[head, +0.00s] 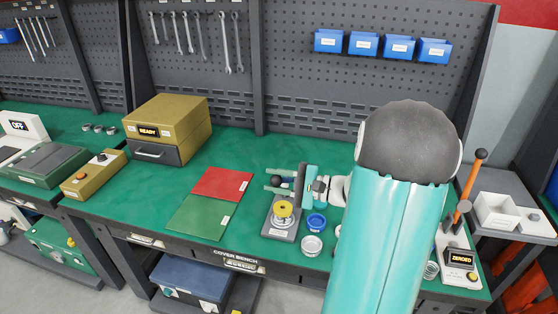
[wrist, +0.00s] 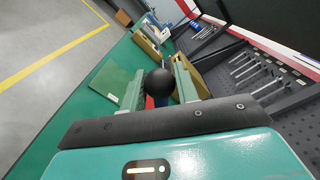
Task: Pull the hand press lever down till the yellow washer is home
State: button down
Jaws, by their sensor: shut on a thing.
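The hand press (head: 300,187) stands on the green bench in the head view, with a dark upright column and a grey base. The yellow washer (head: 283,209) sits low at the front of the press, above a pale round part. I cannot tell whether it is fully seated. The lever's black ball knob (head: 276,181) is beside the column, at about its upper half; it also shows in the wrist view (wrist: 159,82). My gripper (head: 275,182) reaches in from the right and is shut on the knob, one finger on each side. The lever's rod is mostly hidden.
A box marked READY (head: 170,120) is behind left.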

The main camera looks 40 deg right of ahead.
jog(key=s+a+f+n, duration=0.3)
jog(key=a+f, duration=0.1)
jog(key=f, duration=0.7)
jog(key=shift+s+n, duration=0.15)
jog(key=shift+n, duration=0.25)
jog(key=c, duration=1.1)
grip_release()
jog(key=v, duration=1.3)
jog(key=shift+s+d, duration=0.15)
jog(key=shift+s, duration=0.15)
